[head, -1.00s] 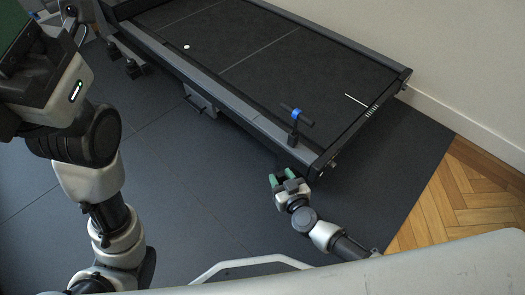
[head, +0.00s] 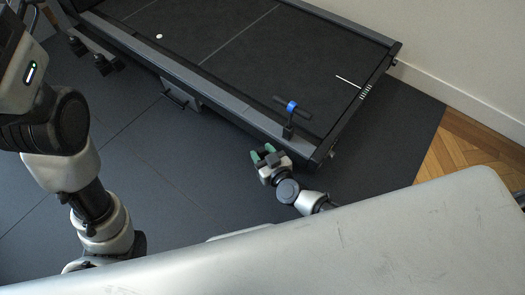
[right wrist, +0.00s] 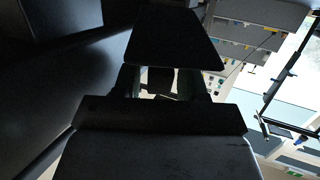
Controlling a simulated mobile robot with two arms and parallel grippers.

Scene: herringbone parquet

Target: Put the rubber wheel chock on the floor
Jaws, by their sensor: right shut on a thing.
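My right gripper (head: 264,155), with green fingertips, is low beside the near right corner of the black platform in the head view. It is shut on a dark, tapered block, which I take to be the rubber wheel chock (right wrist: 175,40). In the right wrist view the chock shows beyond the fingers, wider toward the gripper. In the head view I cannot make it out clearly between the fingertips. The dark grey matted floor (head: 200,210) lies below and around the gripper; I cannot tell whether the chock touches it. My left arm stands at the left; its gripper is out of frame.
The long black platform (head: 225,65) with grey side rails fills the upper middle. A T-shaped handle with a blue band (head: 292,106) stands at its near edge. A pale wall (head: 470,50) and wood parquet (head: 450,150) are at the right. Open mat lies left of my right gripper.

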